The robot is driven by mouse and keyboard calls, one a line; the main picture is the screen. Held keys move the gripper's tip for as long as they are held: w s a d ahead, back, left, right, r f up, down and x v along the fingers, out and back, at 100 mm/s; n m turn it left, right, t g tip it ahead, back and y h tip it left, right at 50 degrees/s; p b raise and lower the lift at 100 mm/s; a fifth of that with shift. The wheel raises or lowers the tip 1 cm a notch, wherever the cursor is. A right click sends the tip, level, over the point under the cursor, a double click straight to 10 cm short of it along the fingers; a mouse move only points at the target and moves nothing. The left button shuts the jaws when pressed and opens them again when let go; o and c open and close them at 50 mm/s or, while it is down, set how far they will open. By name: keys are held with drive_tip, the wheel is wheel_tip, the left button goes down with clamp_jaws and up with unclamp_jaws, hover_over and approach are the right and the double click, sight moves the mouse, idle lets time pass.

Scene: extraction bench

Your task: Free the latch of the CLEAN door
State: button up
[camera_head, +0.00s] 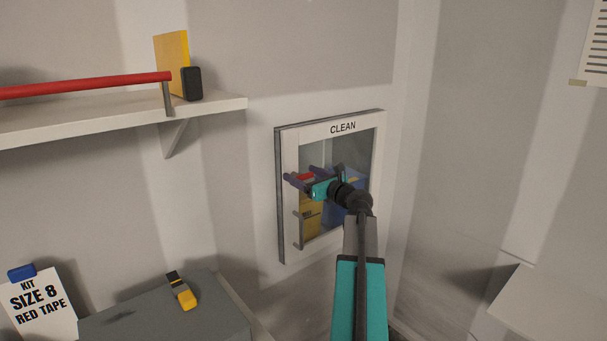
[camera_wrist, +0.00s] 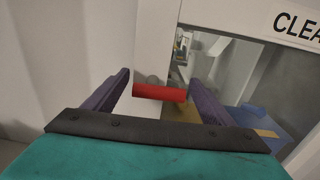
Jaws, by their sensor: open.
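The CLEAN door (camera_head: 290,150) is a white-framed glass door in the wall, and it looks closed. Its red latch (camera_head: 306,176) is a short bar on the left part of the frame. In the wrist view the red latch (camera_wrist: 160,92) lies roughly level, between the two purple fingers. My gripper (camera_wrist: 159,79) is open, with one finger to each side of the latch and a visible gap on both sides. In the head view my gripper is in front of the door's left side and partly hides the latch area. A grey vertical handle (camera_head: 300,231) is below the latch.
Behind the glass are a yellow container (camera_head: 311,218) and a blue bin (camera_head: 335,208). A shelf (camera_head: 90,118) with a red bar (camera_head: 85,85) juts out at left. Below it, a grey case (camera_head: 165,318) bears a yellow-and-black object (camera_head: 184,295). A pale surface (camera_head: 550,305) is at right.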

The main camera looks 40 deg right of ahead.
drive_tip(key=c, duration=1)
drive_tip(key=shift+d, duration=0.15)
drive_tip(key=shift+c, duration=0.3)
